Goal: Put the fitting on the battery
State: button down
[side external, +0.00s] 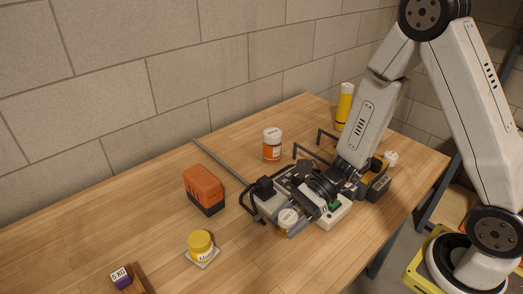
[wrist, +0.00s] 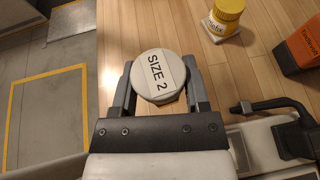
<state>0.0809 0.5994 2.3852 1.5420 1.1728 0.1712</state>
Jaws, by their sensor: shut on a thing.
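My gripper (wrist: 157,85) is shut on a round pale piece (wrist: 158,76) whose top reads "SIZE 2"; a finger lies on each side of it. In the side view the piece (side external: 288,218) shows at the end of my gripper (side external: 292,226), above the wooden table; I cannot tell whether it touches anything below. Its lower part is hidden in the wrist view. An orange block with a black lower part (side external: 204,188), which looks like a battery, stands left of my gripper, apart from it. It also shows at the right edge of the wrist view (wrist: 303,50).
A yellow jar (side external: 201,244) stands on a pale coaster. A grey fixture with a black hook (side external: 250,200) is close to my gripper. Behind are an orange jar (side external: 272,147), a yellow canister (side external: 344,105) and a yellow-black device (side external: 376,182). A purple weight (side external: 121,278) lies front left.

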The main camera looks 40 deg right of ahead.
jog(key=w+r+m+t, duration=0.2)
jog(key=w+r, duration=1.1)
jog(key=w, duration=0.1)
send_over(201, 176)
jog(key=s, duration=0.1)
jog(key=f, duration=0.8)
jog(key=shift+s+d+f, duration=0.1)
jog(key=shift+d+f, duration=0.1)
jog(key=shift+f, duration=0.1)
jog(key=shift+w+a+f, duration=0.1)
jog(key=shift+w+f, duration=0.3)
jog(key=shift+w+f, duration=0.25)
jog(key=shift+f, duration=1.6)
jog(key=shift+f, duration=0.1)
